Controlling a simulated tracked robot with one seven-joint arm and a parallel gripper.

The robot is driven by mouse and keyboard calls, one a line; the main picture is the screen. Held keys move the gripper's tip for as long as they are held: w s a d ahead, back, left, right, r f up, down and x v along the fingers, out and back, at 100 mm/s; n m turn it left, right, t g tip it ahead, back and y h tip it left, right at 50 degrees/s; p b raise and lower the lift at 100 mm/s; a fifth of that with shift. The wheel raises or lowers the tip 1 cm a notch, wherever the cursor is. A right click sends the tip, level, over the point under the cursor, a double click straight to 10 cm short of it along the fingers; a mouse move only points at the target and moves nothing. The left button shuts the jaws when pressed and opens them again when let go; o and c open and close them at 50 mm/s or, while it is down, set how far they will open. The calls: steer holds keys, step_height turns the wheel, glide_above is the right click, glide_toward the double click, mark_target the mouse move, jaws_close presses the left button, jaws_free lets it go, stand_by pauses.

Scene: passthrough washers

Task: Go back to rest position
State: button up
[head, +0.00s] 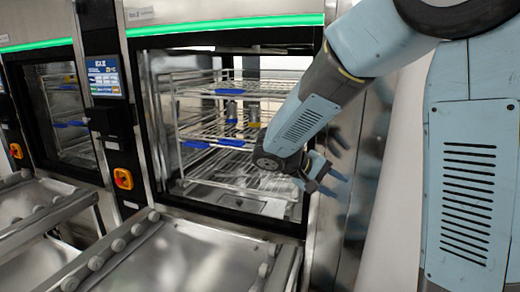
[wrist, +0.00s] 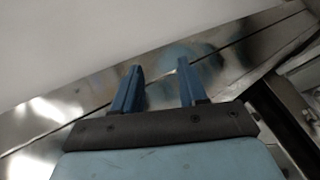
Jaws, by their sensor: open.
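My gripper (head: 318,172) is in front of the right part of the washer opening and its steel side frame in the head view. In the wrist view my gripper (wrist: 160,80) shows two blue fingers spread apart, with nothing between them. Beyond the fingers are a steel panel (wrist: 220,68) and a pale wall (wrist: 90,40). My arm comes in from the upper right of the head view and bends down to the gripper.
The washer chamber holds a wire rack (head: 205,118) with blue clips. A lowered door shelf (head: 185,255) with rollers juts out below. A control panel (head: 105,78) stands left of the opening, with a second washer (head: 55,105) beyond it. A pale wall (head: 390,200) is at right.

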steer(key=s+d+r+m+t+y, duration=0.1)
steer(key=s+d+r+y, duration=0.1)
steer(key=s+y, duration=0.3)
steer(key=s+d+r+m+t+y, duration=0.1)
steer(key=s+r+y, duration=0.4)
steer(key=s, duration=0.9)
steer(key=shift+s+d+r+m+t+y, duration=0.15)
steer(key=shift+s+d+m+t+y, duration=0.2)
steer(key=shift+d+t+y, duration=0.3)
steer(key=shift+w+a, duration=0.1)
